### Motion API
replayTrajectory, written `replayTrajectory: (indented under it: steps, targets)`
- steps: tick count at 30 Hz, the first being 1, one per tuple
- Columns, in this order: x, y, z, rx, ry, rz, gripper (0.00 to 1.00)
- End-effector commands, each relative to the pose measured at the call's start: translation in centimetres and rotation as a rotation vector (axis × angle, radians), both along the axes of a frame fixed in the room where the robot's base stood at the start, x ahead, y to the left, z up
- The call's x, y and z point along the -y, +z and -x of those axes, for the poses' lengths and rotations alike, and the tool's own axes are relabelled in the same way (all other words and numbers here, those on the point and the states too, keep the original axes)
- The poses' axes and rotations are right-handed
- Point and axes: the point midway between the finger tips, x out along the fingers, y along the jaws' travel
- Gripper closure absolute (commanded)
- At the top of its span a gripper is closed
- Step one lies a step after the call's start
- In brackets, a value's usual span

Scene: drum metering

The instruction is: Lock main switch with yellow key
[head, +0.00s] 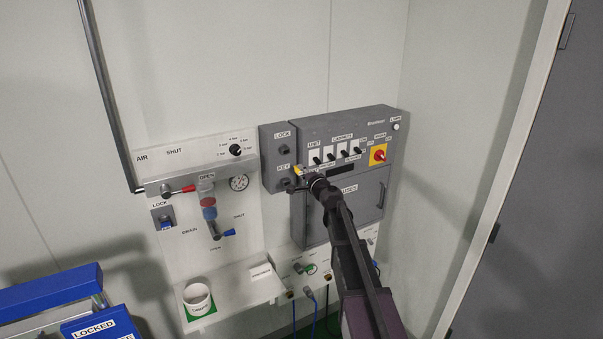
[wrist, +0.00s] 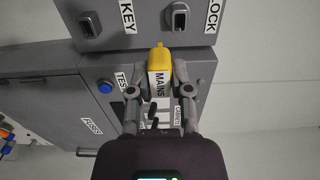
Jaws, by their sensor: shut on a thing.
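The yellow key (wrist: 159,60) is held between the fingers of my gripper (wrist: 160,85), with a white tag marked MAINS on it. In the head view a bit of the yellow key (head: 298,170) shows at the tip of my gripper (head: 308,182), in front of the panel by the KEY label. The grey lock box (head: 268,160) has a LOCK keyhole (wrist: 213,21) and a KEY keyhole (wrist: 89,24); both look empty in the wrist view. The key is below and between them there. The red main switch (head: 379,154) sits on a yellow plate at the panel's right.
A grey fuse cabinet (head: 374,205) is below the panel, partly hidden by my arm. A blue LOCKED frame (head: 95,326) stands front left.

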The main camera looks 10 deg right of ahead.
Motion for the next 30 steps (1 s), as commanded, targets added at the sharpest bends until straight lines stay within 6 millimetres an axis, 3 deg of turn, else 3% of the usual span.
replayTrajectory:
  steps: [1, 9, 30]
  targets:
    - [0.0, 1.2, 0.1, 0.000, 0.000, 0.000, 1.00]
    - [0.1, 2.8, 0.2, 0.000, 0.000, 0.000, 1.00]
    - [0.0, 2.8, -0.1, 0.000, 0.000, 0.000, 1.00]
